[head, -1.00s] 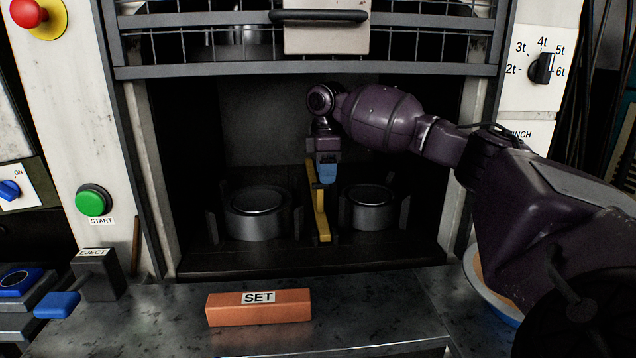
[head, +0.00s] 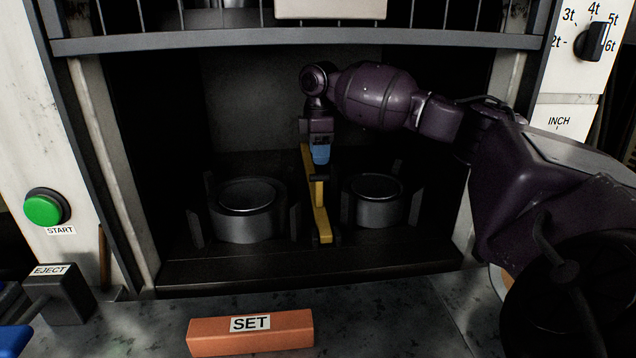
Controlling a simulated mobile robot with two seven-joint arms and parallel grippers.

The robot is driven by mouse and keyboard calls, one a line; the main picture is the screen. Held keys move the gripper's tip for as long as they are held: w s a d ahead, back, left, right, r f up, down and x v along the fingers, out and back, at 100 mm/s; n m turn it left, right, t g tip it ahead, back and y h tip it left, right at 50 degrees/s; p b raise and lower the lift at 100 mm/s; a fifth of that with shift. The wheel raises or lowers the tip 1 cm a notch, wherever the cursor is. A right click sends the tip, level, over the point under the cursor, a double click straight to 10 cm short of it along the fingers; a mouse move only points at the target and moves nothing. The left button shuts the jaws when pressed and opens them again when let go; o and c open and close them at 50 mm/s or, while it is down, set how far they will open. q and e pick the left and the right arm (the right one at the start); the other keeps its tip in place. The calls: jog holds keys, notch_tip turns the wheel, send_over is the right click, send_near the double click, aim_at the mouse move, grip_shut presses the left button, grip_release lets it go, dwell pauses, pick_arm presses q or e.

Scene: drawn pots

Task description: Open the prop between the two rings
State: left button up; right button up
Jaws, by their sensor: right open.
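The prop is a yellow bar (head: 319,207) with dark fittings, standing between two round metal rings inside the dark press opening. The left ring (head: 245,222) and the right ring (head: 373,208) each sit between small upright plates. My right gripper (head: 320,160), with blue fingertips, points down at the upper part of the yellow bar. Its jaws are open; whether the fingers touch the bar I cannot tell.
A grey guard rail (head: 300,44) with wire mesh crosses above the opening. An orange block marked SET (head: 250,338) lies on the front ledge. A green START button (head: 46,207) and an EJECT lever box (head: 60,297) are at the left, a dial (head: 592,42) at the upper right.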

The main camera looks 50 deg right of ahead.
aim_at(319, 180)
notch_tip(319, 180, down, 8)
jog(key=shift+f+b, duration=0.25)
jog(key=shift+b, duration=0.45)
grip_shut()
